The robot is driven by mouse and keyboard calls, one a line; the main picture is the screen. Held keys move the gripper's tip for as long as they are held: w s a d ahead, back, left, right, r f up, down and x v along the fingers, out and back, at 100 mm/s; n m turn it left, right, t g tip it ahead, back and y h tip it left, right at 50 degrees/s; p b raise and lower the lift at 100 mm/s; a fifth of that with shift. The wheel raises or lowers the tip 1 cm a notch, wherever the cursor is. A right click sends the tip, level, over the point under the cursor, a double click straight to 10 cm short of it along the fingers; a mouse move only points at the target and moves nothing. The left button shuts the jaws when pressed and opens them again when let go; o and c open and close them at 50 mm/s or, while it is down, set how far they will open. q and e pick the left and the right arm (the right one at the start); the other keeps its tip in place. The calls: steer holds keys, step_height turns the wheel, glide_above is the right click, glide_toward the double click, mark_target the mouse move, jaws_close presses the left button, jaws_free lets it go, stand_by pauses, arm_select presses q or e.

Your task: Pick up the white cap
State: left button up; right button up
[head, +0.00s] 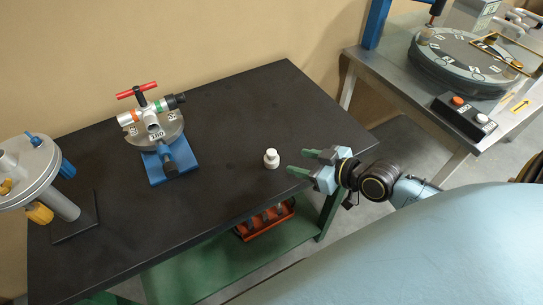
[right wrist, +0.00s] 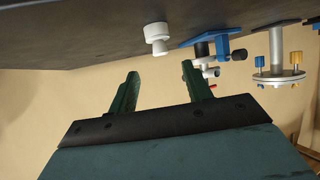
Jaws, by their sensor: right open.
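The white cap (head: 271,159) stands upright on the black table (head: 225,215), near its right edge, in the head view. It also shows in the right wrist view (right wrist: 157,38), beyond and above the fingertips in the picture. My right gripper (head: 306,162) is open and empty, just right of the cap, with its green fingers pointing left toward it. The two fingers also show in the right wrist view (right wrist: 160,72) with a clear gap between them. The cap is apart from both fingers. My left gripper is in neither view.
A blue-based fixture (head: 170,162) with a red handle stands at the back of the table. A grey round device (head: 30,172) stands at the far left. A red bin (head: 264,220) sits on the green lower shelf. A steel bench (head: 435,110) with a dial is at right.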

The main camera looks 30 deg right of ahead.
mark_target(271, 158)
steer(key=x, duration=1.3)
steer(key=shift+w+b, duration=0.15)
steer(key=shift+b, duration=0.2)
steer(key=shift+c, duration=0.3)
steer(key=c, duration=0.8)
